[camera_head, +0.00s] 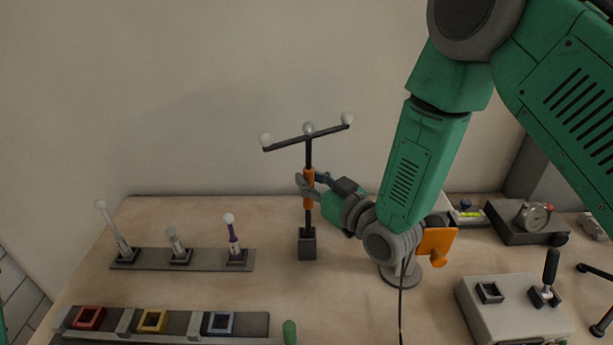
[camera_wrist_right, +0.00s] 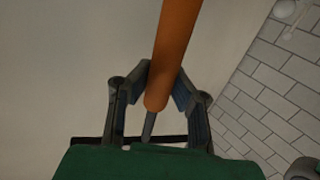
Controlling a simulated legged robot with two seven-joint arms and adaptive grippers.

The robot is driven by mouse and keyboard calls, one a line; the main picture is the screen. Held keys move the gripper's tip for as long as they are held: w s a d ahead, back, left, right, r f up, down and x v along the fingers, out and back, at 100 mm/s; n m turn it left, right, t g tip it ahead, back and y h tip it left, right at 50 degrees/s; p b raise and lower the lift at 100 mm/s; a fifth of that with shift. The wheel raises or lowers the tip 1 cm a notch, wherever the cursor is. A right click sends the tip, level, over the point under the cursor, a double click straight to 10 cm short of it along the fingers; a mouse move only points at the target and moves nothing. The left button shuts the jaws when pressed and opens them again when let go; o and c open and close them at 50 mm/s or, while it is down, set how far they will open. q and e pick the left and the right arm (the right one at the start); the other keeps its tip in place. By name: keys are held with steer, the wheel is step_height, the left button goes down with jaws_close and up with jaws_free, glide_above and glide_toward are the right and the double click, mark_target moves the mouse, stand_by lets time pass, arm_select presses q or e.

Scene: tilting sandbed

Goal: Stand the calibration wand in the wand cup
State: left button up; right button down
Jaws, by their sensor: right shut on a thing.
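The calibration wand (camera_head: 308,152) has a black crossbar with three white balls, an orange grip and a dark shaft. It stands about upright in the head view. The lower end of its shaft meets the mouth of the dark square wand cup (camera_head: 307,247); how deep it sits inside is hidden. My right gripper (camera_head: 309,181) is shut on the orange grip, coming from the right. In the right wrist view the orange grip (camera_wrist_right: 173,55) passes between the fingers of my right gripper (camera_wrist_right: 158,90). My left gripper is not in view.
A dark rack (camera_head: 210,260) with three small ball-topped rods stands left. In front is a tray (camera_head: 175,333) with red, yellow and blue square frames. A joystick box (camera_head: 515,308) and a dial gauge (camera_head: 533,216) are at right. The bench between rack and cup is clear.

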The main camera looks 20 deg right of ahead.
mark_target(311, 200)
steer(key=shift+f+b, duration=0.4)
steer(key=shift+f, duration=0.35)
steer(key=shift+a+f+b, duration=0.25)
steer(key=shift+f+b, duration=0.65)
steer(key=shift+f, duration=0.25)
steer(key=shift+d+f+b, duration=0.1)
steer(key=shift+f+b, duration=0.25)
steer(key=shift+f, duration=0.15)
steer(key=c, duration=1.4)
jaws_free()
steer(key=shift+c, duration=0.2)
